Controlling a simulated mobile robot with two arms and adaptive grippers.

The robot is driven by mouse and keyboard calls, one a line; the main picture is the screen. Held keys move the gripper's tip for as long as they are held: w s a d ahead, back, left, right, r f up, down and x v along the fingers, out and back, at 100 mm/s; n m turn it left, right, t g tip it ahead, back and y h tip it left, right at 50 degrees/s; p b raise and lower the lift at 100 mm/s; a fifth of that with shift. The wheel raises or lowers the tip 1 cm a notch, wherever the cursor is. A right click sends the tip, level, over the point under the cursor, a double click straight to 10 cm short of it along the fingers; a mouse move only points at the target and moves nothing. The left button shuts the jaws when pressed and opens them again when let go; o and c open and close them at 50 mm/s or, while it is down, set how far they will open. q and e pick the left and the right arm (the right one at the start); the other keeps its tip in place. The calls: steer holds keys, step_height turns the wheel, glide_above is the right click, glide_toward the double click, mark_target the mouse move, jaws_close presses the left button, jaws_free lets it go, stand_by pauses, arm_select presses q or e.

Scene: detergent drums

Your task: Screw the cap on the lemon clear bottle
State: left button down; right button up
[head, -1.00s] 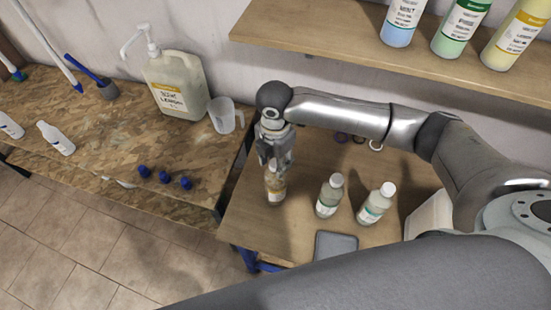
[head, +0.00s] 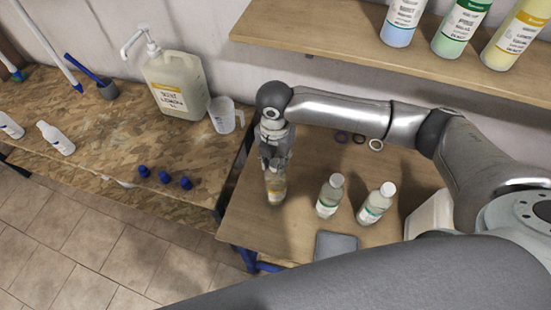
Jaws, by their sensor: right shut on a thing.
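The lemon clear bottle (head: 276,190), small with a yellow label, stands upright on the light wooden table, near its left side. My right gripper (head: 275,167) points down over the top of this bottle, fingers shut around its neck and cap area. The cap is hidden between the fingers, so I cannot see how it sits on the neck. My left gripper is not in view.
A grey tray (head: 336,245) lies in front, rings (head: 358,139) behind. Blue caps (head: 164,177), a pump jug (head: 176,85) and a measuring cup (head: 224,115) are on the left bench.

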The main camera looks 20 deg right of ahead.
steer(key=shift+f, duration=0.1)
jaws_close()
steer(key=m, duration=0.3)
steer(key=shift+s+f+m, duration=0.1)
steer(key=shift+m, duration=1.3)
steer(key=m, duration=0.2)
steer(key=shift+m, duration=0.3)
steer(key=m, duration=0.3)
steer(key=shift+m, duration=1)
steer(key=m, duration=0.3)
steer(key=shift+m, duration=0.4)
